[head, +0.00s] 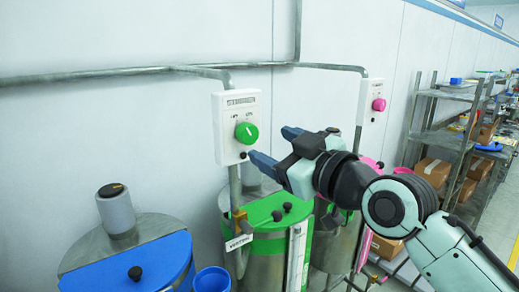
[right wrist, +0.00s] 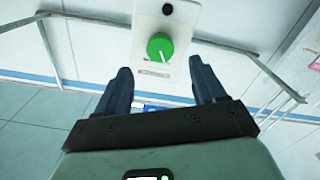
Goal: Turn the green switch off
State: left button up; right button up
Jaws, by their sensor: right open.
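The green switch (head: 246,132) is a round knob with a pale pointer line, on a white wall box (head: 228,107). In the right wrist view the green switch (right wrist: 160,47) shows ahead, between and beyond my fingertips, on its white box (right wrist: 151,68). My right gripper (head: 270,146) is open and empty, to the right of the switch and apart from it. Its two dark blue fingers are spread in the right wrist view (right wrist: 158,72). A small black button (right wrist: 167,9) sits on the same box. My left gripper is not in view.
A pink knob (head: 379,104) sits on another wall box (head: 366,101) to the right. Below stand a green-lidded drum (head: 262,212) and a blue-lidded drum (head: 150,260). Grey pipes (head: 110,74) run along the wall. Metal shelves (head: 437,140) with boxes stand at right.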

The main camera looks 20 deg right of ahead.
jog(key=b+v, duration=0.1)
jog(key=v, duration=0.5)
jog(key=shift+w, duration=0.1)
dwell(0.3)
